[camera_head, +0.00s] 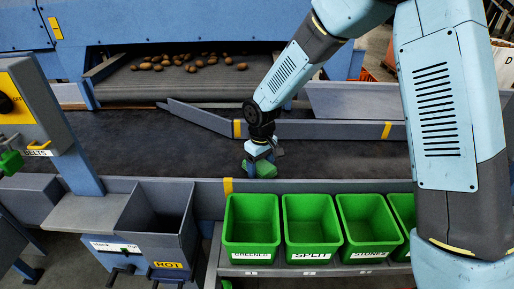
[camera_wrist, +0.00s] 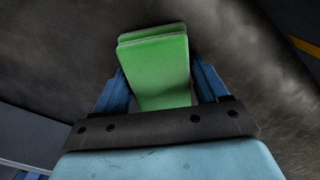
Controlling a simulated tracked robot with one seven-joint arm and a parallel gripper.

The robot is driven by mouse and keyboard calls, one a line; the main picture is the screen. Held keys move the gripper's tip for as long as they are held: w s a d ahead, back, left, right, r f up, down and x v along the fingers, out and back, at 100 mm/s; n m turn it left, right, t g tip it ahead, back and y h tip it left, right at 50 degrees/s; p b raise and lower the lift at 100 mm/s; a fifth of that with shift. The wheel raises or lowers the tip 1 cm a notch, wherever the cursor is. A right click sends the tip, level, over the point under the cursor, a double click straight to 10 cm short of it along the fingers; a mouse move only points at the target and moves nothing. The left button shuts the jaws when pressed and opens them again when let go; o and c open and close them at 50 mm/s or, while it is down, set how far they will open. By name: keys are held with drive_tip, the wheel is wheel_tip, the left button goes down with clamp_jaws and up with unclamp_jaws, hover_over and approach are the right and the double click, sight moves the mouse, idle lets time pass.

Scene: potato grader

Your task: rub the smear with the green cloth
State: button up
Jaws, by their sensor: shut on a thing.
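The green cloth (camera_wrist: 160,75) is a folded pad held between the two blue fingers of my gripper (camera_wrist: 160,88) in the wrist view. In the head view my gripper (camera_head: 262,163) is low over the dark belt, and the green cloth (camera_head: 264,170) shows under it. The cloth is at or just above the belt surface; I cannot tell if it touches. No distinct smear stands out in the head view. The wrist view shows uneven brownish-grey patches on the dark belt (camera_wrist: 255,75), and I cannot tell if they are the smear.
Several potatoes (camera_head: 190,62) lie on the upper belt at the back. Grey side rails (camera_head: 330,130) edge the dark belt. Green bins (camera_head: 252,232) stand along the front.

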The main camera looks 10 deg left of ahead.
sight(259, 164)
drive_tip(key=shift+a+r, duration=0.15)
drive_tip(key=shift+a, duration=0.15)
drive_tip(key=shift+r, duration=3.75)
